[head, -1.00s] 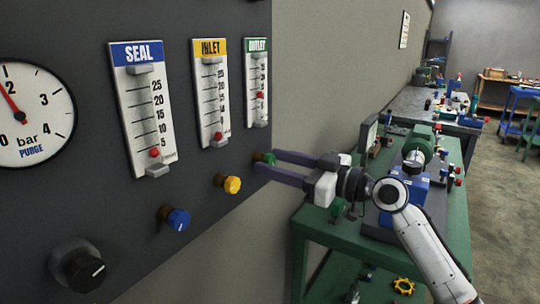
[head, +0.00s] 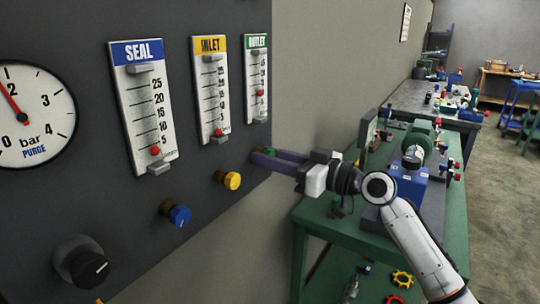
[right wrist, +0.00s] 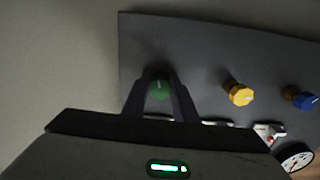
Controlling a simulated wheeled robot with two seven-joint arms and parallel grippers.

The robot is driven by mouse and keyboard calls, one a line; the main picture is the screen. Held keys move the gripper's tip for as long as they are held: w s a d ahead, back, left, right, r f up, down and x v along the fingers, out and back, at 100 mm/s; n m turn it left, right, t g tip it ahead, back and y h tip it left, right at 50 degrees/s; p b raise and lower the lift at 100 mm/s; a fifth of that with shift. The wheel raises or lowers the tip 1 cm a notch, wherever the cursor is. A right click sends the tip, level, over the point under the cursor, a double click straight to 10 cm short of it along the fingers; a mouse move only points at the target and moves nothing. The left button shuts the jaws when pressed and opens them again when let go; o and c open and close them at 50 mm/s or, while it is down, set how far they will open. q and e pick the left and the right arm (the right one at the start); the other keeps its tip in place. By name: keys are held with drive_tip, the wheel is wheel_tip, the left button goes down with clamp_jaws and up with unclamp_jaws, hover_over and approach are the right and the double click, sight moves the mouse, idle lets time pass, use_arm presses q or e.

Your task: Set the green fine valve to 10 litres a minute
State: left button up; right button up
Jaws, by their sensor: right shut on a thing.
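The green fine valve knob (right wrist: 160,90) sits low at the end of the dark panel, under the OUTLET flowmeter (head: 257,80). My right gripper (right wrist: 159,82) is shut on it, one finger on each side. In the head view my right gripper (head: 264,157) reaches in from the right, and its fingers hide most of the green knob. The OUTLET meter has a green header, and its red float (head: 259,93) stands around mid scale; its numbers are too small to read surely. My left gripper is not in view.
The yellow knob (head: 228,180) and blue knob (head: 177,215) are left of the green one, with a black knob (head: 88,268) lower. The INLET (head: 212,92) and SEAL (head: 145,105) meters show low floats. A green bench (head: 330,228) stands under my right arm.

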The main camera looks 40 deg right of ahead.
drive_tip(key=shift+m, duration=0.6)
drive_tip(key=o, duration=1)
drive_tip(key=shift+o, duration=0.2)
drive_tip(key=b+v, duration=0.3)
drive_tip(key=v, duration=0.7)
drive_tip(key=shift+s, duration=0.15)
